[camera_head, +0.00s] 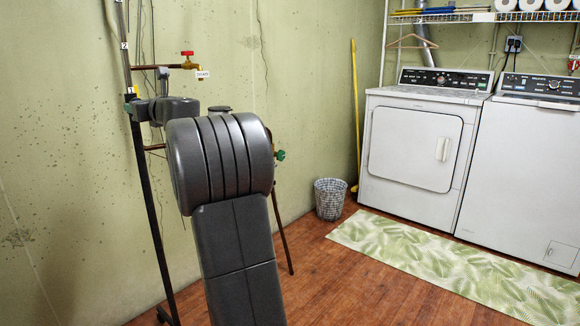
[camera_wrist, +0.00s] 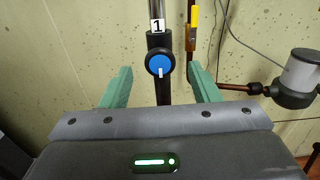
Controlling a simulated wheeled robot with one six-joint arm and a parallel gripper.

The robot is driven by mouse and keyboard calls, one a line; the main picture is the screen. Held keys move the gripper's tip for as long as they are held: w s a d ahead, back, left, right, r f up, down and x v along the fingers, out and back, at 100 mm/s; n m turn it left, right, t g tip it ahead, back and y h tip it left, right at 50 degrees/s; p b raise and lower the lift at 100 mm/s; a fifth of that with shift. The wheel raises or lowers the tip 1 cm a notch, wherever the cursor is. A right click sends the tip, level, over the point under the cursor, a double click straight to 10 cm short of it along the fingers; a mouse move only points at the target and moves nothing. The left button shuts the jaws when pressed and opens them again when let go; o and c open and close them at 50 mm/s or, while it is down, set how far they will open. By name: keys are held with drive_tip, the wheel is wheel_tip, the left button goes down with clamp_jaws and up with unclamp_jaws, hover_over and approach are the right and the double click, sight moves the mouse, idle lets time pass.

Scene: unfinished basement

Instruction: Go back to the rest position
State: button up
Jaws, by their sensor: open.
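In the wrist view my gripper (camera_wrist: 160,68) is open, with one green finger on each side of a round blue knob (camera_wrist: 160,64) with a white pointer. The knob sits on a black clamp on an upright pole, under a tag marked 1. The fingers stand apart from the knob to left and right, and nothing is held; I cannot tell the depth between them.
A red-handled valve (camera_head: 187,55) on a copper pipe and a green valve handle (camera_head: 280,155) are near my arm by the wall. A wastebasket (camera_head: 329,198), a yellow broom handle (camera_head: 355,110), a dryer (camera_head: 412,150), a washer (camera_head: 525,175) and a leaf-patterned rug (camera_head: 440,255) lie to the right. Wood floor is clear in front.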

drive_tip(key=v, duration=1.1)
drive_tip(key=w+a+m+p, duration=0.9)
drive_tip(key=a+m+p, duration=0.1)
drive_tip(key=m, duration=0.8)
drive_tip(key=shift+a+p, duration=0.25)
drive_tip(key=shift+p, duration=0.2)
